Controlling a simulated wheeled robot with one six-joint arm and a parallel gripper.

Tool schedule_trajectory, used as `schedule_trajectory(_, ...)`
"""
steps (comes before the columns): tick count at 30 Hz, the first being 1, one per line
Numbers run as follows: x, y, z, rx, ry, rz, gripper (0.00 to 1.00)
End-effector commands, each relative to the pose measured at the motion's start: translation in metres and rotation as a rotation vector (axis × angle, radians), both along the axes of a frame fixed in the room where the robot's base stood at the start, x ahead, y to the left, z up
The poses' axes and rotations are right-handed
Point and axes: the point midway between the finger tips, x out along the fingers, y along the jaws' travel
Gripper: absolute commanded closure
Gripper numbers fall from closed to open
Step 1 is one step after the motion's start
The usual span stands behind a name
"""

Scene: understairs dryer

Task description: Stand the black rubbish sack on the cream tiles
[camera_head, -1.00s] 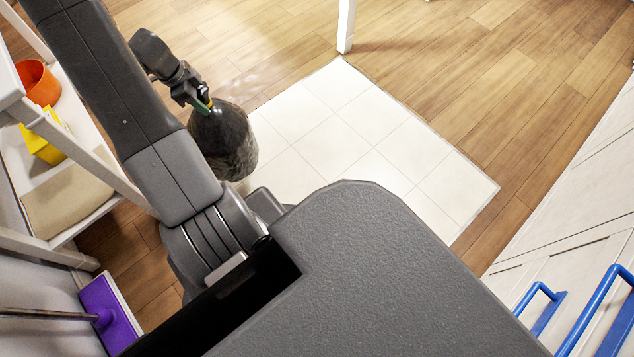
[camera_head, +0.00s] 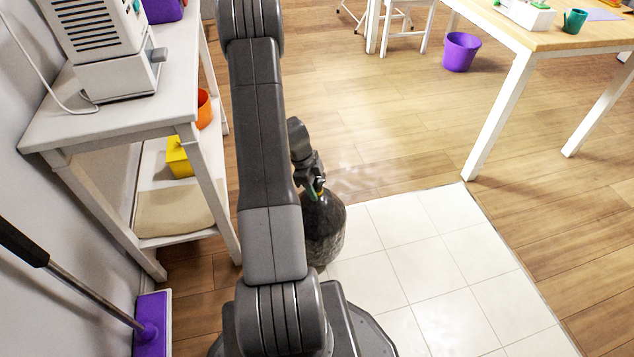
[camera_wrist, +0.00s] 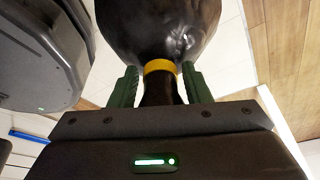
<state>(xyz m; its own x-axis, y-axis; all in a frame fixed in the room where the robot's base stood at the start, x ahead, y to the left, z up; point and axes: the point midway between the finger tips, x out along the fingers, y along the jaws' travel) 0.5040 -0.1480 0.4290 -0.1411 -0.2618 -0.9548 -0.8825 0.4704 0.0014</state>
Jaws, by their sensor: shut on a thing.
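The black rubbish sack (camera_head: 323,232) hangs or stands below my gripper (camera_head: 318,190) in the head view, at the left edge of the cream tiles (camera_head: 425,268). My gripper is shut on the sack's neck. In the wrist view the green fingers of my gripper (camera_wrist: 160,88) sit on both sides of the neck, by a yellow band (camera_wrist: 160,66), and the sack's dark body (camera_wrist: 158,25) bulges beyond. The sack looks roughly upright. I cannot tell whether its bottom touches the floor. My arm hides part of its left side.
A white shelf table (camera_head: 120,115) stands at the left, with an orange pot (camera_head: 204,108) and a yellow box (camera_head: 179,158) below. A purple-headed mop (camera_head: 152,325) leans at lower left. A wooden table (camera_head: 560,38) and purple bin (camera_head: 461,51) are beyond. The tiles are otherwise clear.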

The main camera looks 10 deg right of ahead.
Motion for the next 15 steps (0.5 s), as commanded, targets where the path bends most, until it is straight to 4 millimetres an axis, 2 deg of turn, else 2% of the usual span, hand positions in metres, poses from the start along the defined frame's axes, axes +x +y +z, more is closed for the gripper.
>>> schedule_trajectory(5,0.001,0.000,-0.010,0.000,-0.001,0.000,0.93)
schedule_trajectory(12,0.000,0.000,-0.038,0.000,-0.001,0.001,0.93)
schedule_trajectory(15,0.000,0.000,-0.040,0.000,-0.001,0.000,0.93)
